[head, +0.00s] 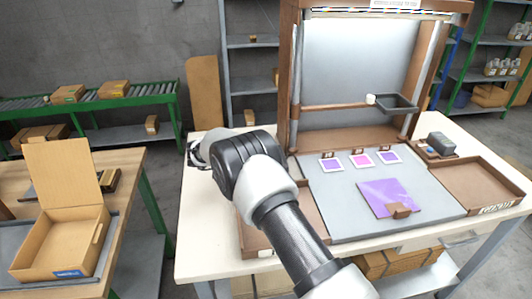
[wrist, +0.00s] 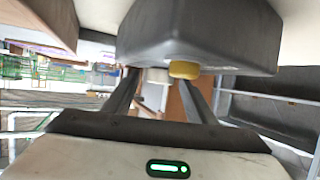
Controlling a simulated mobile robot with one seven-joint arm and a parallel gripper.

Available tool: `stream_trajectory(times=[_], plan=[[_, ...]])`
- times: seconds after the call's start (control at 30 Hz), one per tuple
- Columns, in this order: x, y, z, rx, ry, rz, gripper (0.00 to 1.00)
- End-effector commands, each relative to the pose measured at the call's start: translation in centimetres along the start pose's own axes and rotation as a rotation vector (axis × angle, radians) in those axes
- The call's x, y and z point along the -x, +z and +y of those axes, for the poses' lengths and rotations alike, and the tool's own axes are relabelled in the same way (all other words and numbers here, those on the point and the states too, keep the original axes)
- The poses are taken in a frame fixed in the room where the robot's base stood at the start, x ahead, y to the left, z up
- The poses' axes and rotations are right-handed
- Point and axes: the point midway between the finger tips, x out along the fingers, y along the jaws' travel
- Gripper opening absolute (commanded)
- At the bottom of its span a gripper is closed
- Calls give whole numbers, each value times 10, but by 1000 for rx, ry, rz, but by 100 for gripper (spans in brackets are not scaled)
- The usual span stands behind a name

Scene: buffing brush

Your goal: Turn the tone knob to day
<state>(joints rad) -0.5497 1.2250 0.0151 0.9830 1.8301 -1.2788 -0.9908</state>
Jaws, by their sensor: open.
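I cannot make out a labelled tone knob or a day mark in either view. The light booth (head: 362,75) stands at the back of the white bench, with a wooden frame and a grey back panel. A small white round part (head: 370,99) sits on its crossbar. In the wrist view a dark grey block (wrist: 200,30) with a yellow round part (wrist: 185,69) fills the top, close to my fingers; I cannot tell what it is. My gripper (wrist: 160,78) has its two dark fingers apart, with nothing visibly held.
A purple sheet (head: 388,197) and several small swatches (head: 360,160) lie on the grey mat (head: 335,210). A dark tray (head: 397,103) hangs on the crossbar. A grey device (head: 440,145) and a brown tray (head: 476,184) are at right. An open box (head: 60,240) stands left.

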Motion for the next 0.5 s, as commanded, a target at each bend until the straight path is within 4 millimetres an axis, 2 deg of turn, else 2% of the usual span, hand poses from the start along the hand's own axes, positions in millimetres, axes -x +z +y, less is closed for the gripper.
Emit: stream_trajectory(times=[0.17,0.27,0.5], plan=[[5,0,0,0,-1,-1,51],[17,0,-1,0,-2,-2,51],[73,0,-1,0,-4,-1,51]])
